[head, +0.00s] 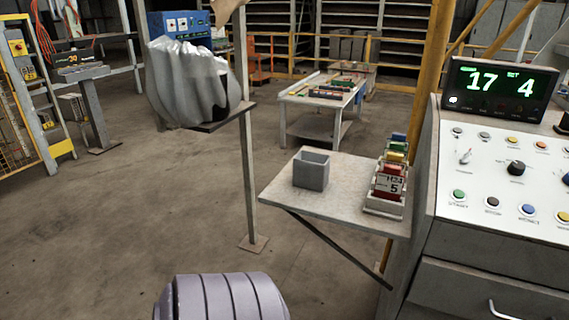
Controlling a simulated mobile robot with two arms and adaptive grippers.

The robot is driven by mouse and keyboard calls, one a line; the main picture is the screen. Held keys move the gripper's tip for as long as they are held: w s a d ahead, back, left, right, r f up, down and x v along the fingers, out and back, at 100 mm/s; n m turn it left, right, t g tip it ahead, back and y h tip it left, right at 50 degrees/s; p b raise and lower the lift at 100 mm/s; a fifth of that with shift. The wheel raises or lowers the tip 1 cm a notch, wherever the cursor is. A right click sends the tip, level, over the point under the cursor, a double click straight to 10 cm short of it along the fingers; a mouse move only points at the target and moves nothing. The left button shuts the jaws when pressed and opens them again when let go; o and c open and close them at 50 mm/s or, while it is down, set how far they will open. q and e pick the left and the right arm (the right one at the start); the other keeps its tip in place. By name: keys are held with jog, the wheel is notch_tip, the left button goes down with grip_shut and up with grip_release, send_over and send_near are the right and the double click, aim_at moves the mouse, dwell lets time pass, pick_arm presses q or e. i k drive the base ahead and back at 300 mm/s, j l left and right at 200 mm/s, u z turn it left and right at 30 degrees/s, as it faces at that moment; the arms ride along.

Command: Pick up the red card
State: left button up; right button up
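The red card (389,183) stands at the near end of a card rack (384,208) on the right side of a small grey shelf (330,205). A white label on its face reads "H24" and "5". Yellow, green and blue cards (397,146) stand behind it in the same rack. Neither of my grippers shows in the head view, so I cannot see whether they are open or shut.
A grey open box (311,169) stands left of the rack on the shelf. A control panel (505,185) with buttons and a lit display (499,86) borders the shelf on the right. A post (250,180) with a bag (188,85) stands left. The floor between is clear.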

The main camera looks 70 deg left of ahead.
aim_at(389, 181)
jog(key=u, duration=1.55)
